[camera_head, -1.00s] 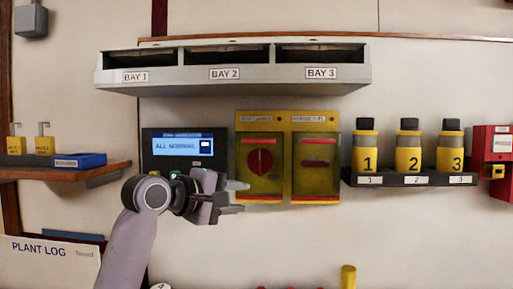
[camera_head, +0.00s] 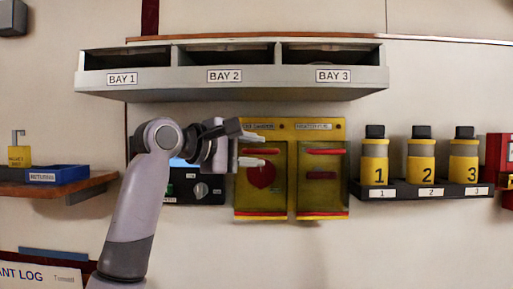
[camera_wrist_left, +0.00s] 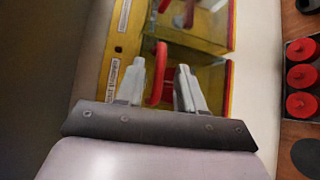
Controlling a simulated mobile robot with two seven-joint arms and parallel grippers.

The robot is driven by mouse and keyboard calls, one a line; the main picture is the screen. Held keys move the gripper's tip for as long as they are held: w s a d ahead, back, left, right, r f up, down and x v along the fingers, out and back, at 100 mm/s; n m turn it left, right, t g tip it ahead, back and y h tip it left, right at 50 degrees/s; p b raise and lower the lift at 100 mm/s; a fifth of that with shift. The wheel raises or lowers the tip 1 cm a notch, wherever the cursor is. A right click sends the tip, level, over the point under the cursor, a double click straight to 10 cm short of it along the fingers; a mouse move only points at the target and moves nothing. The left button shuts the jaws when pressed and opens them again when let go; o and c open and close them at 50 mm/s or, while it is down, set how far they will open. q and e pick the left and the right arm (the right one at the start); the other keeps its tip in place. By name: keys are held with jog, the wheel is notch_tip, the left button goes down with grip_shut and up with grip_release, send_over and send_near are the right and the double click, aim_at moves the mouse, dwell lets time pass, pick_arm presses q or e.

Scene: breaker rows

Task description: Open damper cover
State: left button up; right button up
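The damper cover (camera_head: 262,195) is the clear greenish cover on the left half of a yellow panel. It is closed over a round red knob (camera_head: 262,177). My left gripper (camera_head: 258,150) is open in front of the cover's upper part and hides its top edge. In the left wrist view the cover's red handle (camera_wrist_left: 157,73) lies between the two spread pale fingers (camera_wrist_left: 159,82), and I see a gap beside it. I cannot tell whether a finger touches it. My right gripper is not in view.
A second closed cover (camera_head: 320,190) with a red handle is on the panel's right half. A grey shelf (camera_head: 230,92) with labelled bays juts out above. A display box (camera_head: 195,188) is partly behind my arm. Yellow numbered canisters (camera_head: 421,160) stand on a ledge at the right.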

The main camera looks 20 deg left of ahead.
pick_arm(q)
jog(key=shift+w+d+f, duration=0.1)
jog(key=shift+w+d, duration=0.2)
jog(key=shift+w, duration=0.25)
grip_shut()
